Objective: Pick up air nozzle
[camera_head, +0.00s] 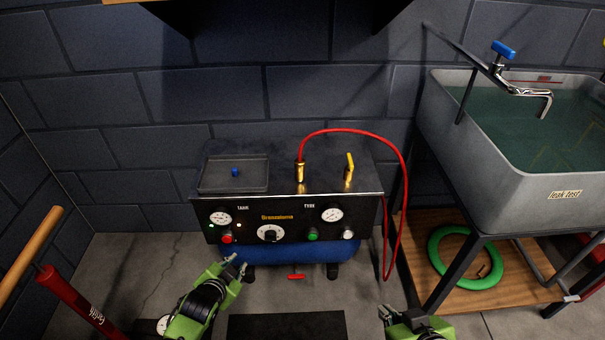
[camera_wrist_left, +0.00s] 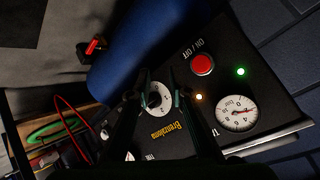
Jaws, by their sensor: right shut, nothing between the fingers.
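A brass fitting (camera_head: 300,172) stands upright on top of the compressor (camera_head: 285,215), with the red hose (camera_head: 408,180) running from its top. A second brass piece with a yellow lever (camera_head: 349,167) stands to its right. I cannot tell for sure which one is the air nozzle; neither is clear in the left wrist view. My left gripper (camera_head: 238,264) is open and empty, low in front of the compressor's panel. In the left wrist view its fingers (camera_wrist_left: 151,92) are apart before the panel's dial. My right gripper (camera_head: 388,313) is shut and empty at the bottom, right of centre.
A grey water basin (camera_head: 448,125) with a tap stands at the right, above a wooden shelf (camera_head: 415,235) with a green ring (camera_head: 437,270). A red pump (camera_head: 75,298) with a wooden handle is at the lower left. A dark tray (camera_head: 262,174) sits on the compressor's left top.

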